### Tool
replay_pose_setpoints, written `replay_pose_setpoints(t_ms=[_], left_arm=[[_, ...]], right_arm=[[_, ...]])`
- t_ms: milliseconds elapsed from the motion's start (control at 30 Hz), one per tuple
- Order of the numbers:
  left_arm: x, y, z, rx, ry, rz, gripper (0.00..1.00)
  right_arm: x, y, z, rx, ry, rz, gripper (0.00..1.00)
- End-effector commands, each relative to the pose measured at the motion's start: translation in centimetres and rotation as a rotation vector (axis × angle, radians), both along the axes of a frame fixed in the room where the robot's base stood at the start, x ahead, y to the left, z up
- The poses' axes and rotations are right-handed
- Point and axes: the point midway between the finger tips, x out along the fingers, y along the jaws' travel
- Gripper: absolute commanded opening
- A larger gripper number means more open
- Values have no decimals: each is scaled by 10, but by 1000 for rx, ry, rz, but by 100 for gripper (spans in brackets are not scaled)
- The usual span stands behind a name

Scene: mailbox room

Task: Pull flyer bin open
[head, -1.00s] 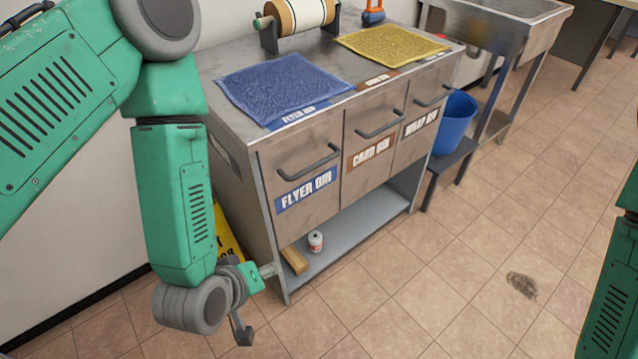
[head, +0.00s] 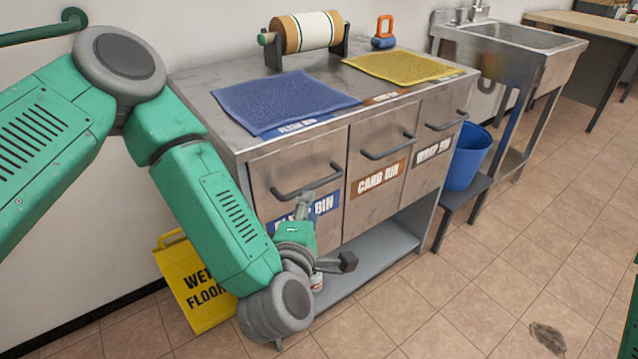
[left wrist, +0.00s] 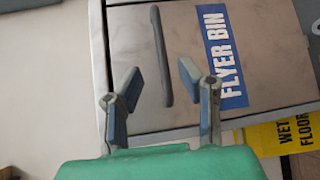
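The flyer bin (head: 268,165) is the left metal front of the cabinet and is shut flush, with a blue label and a dark bar handle (head: 306,184). My left gripper (head: 304,203) is in front of its label, just below the handle, and hides part of the lettering. In the left wrist view, the left gripper (left wrist: 157,82) is open and empty. The handle (left wrist: 161,55) runs lengthwise there, its near end between the fingertips in the picture; I see no grip on it. My right gripper is out of view.
The card bin (head: 376,180) and wrap bin (head: 432,150) beside it are shut. Blue (head: 285,93) and yellow (head: 400,67) mats lie on top. A yellow wet floor sign (head: 190,285) stands left of the cabinet. A blue bucket (head: 467,158) stands right.

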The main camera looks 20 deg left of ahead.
Motion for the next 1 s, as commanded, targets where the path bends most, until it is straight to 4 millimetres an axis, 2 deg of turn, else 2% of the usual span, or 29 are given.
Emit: replay_pose_setpoints(t_ms=[33, 200, 400, 600, 867, 967, 1000], left_arm=[[13, 3, -3, 1, -6, 3, 32], [48, 6, -9, 1, -4, 2, 32], [77, 9, -14, 2, -1, -1, 32], [89, 10, -14, 2, 0, -2, 32], [90, 10, -14, 2, 1, -2, 32], [90, 10, -14, 2, 1, -2, 1], [90, 10, -14, 2, 1, -2, 0]], right_arm=[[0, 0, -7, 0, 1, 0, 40], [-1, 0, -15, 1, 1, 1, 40], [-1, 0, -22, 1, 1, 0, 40], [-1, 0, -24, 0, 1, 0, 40], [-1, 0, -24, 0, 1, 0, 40], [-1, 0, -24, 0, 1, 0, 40], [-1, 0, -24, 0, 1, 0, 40]])
